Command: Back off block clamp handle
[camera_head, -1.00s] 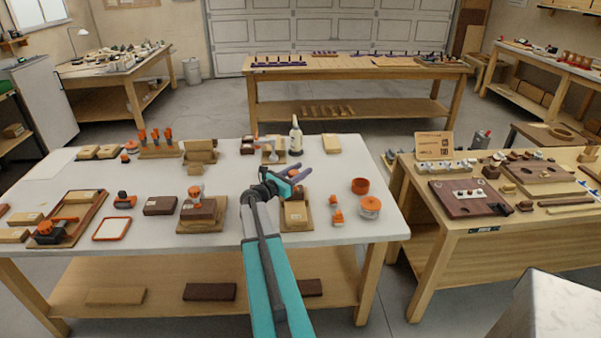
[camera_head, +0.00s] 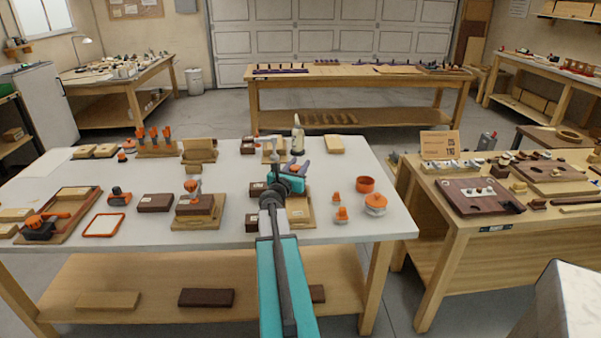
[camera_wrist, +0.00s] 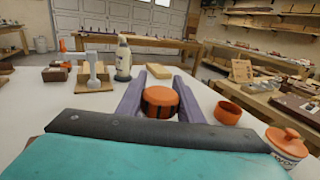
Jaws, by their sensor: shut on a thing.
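My gripper (camera_head: 297,167) is over the middle of the near table. In the wrist view, its two purple fingers (camera_wrist: 160,98) are shut on a round orange handle with dark bands (camera_wrist: 160,102). A wooden clamp board (camera_head: 306,212) lies under my gripper, partly covered by my arm. I cannot see how the handle joins it. A similar clamp with a dark block and an orange-topped post (camera_head: 194,190) stands to the left.
An orange cup (camera_head: 366,184), a lidded orange-and-white jar (camera_head: 375,204) and small orange pieces (camera_head: 340,214) stand right of my gripper. Behind it are a white bottle (camera_head: 297,135), a grey-handled fixture (camera_wrist: 93,72) and a light wood block (camera_head: 334,145).

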